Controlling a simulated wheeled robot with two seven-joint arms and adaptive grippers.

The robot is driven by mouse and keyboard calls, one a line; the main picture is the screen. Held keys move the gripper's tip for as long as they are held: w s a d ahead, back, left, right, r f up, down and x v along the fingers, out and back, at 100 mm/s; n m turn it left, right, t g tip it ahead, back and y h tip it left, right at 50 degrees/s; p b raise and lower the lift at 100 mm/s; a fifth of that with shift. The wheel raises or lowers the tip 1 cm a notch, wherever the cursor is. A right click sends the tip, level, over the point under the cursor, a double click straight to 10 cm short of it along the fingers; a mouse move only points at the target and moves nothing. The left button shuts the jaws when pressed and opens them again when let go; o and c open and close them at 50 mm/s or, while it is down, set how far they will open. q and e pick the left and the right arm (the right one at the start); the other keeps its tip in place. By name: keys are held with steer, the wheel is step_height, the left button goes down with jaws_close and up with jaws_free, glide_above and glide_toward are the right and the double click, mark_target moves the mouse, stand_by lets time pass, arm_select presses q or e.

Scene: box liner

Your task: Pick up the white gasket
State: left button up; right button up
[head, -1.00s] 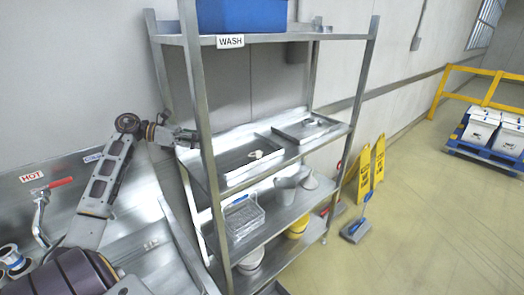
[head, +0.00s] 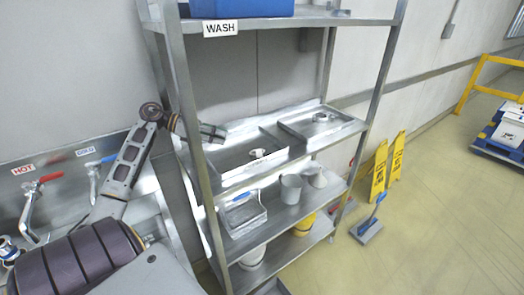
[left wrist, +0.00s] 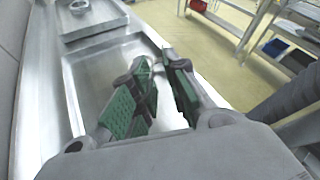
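A small white ring-like piece, which looks like the white gasket (head: 257,153), lies in the left metal tray (head: 228,161) on the middle shelf. My left gripper (head: 222,133) is at the shelf's left side, behind the left post and apart from the piece. In the left wrist view its two green-padded fingers (left wrist: 158,66) are spread with a gap between them. A pale piece, partly hidden by the fingers, shows beyond the tips in the tray (left wrist: 98,85). My right gripper is not in view.
A second tray (head: 345,124) to the right holds a small ring-shaped piece (head: 320,117). Shelf posts (head: 187,110) stand close to my left arm. A blue bin (head: 240,8) is above.

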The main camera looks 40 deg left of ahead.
arm_select(q)
steer(key=shift+s+r, duration=0.1)
steer(key=shift+s, duration=0.1)
steer(key=shift+p+x, duration=0.95)
steer(key=shift+x, duration=3.45)
steer(key=shift+w, duration=0.1)
steer(key=shift+p+x, duration=0.85)
steer(key=shift+x, duration=0.5)
steer(key=shift+p+x, duration=0.3)
steer(key=shift+x, duration=0.9)
steer(key=shift+s, duration=0.2)
jaws_close()
